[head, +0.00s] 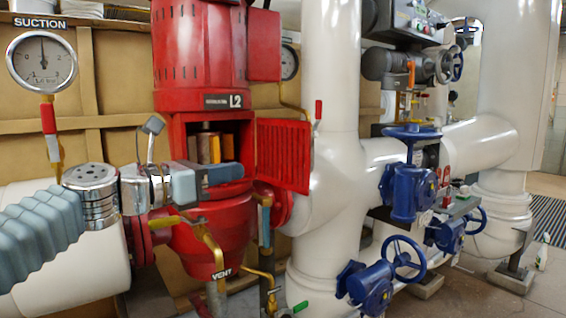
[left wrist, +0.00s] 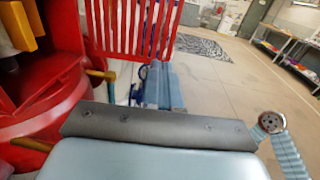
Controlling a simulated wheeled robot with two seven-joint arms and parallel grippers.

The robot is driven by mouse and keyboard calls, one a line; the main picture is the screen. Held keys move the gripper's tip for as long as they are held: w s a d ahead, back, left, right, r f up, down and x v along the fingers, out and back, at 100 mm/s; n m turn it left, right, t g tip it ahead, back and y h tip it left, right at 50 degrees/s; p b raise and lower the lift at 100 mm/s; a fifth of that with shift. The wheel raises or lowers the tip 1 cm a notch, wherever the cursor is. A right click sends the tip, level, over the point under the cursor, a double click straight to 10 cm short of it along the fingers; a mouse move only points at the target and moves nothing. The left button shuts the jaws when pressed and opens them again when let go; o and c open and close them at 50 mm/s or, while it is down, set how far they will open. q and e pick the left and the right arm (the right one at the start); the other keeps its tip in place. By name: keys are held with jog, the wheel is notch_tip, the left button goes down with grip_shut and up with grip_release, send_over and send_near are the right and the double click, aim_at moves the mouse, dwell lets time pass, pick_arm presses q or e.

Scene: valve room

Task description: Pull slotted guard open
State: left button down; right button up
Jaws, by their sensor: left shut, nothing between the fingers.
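The slotted guard (head: 284,153) is a red panel with slots on the red pump. It stands swung out to the right of the pump's opening, and the opening is uncovered. It also shows at the top of the left wrist view (left wrist: 135,30). My left gripper (head: 236,173) is in front of the opening's lower part, to the left of the guard. Its fingers are shut and empty, and they look apart from the guard. The fingers also show in the left wrist view (left wrist: 162,88). My right gripper is not in view.
Orange and grey parts (head: 208,147) show inside the opening. A vent pipe with a yellow handle (head: 210,245) is below my left gripper. A thick white pipe (head: 331,190) stands right of the guard. Blue valves (head: 405,190) are further right. Open floor (left wrist: 225,85) shows in the left wrist view.

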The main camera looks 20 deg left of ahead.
aim_at(298, 160)
pick_arm(q)
jog(key=x, duration=1.3)
jog(key=shift+w+d, duration=0.15)
jog(key=shift+w, duration=0.05)
jog(key=shift+r, duration=0.1)
jog(key=shift+w+d+p, duration=0.25)
jog(key=shift+p, duration=0.2)
jog(key=p+x, duration=0.1)
jog(key=x, duration=0.1)
jog(key=shift+w+d+r, duration=0.1)
jog(key=shift+w+d, duration=0.05)
jog(key=shift+d, duration=0.1)
jog(key=shift+w+d, duration=0.15)
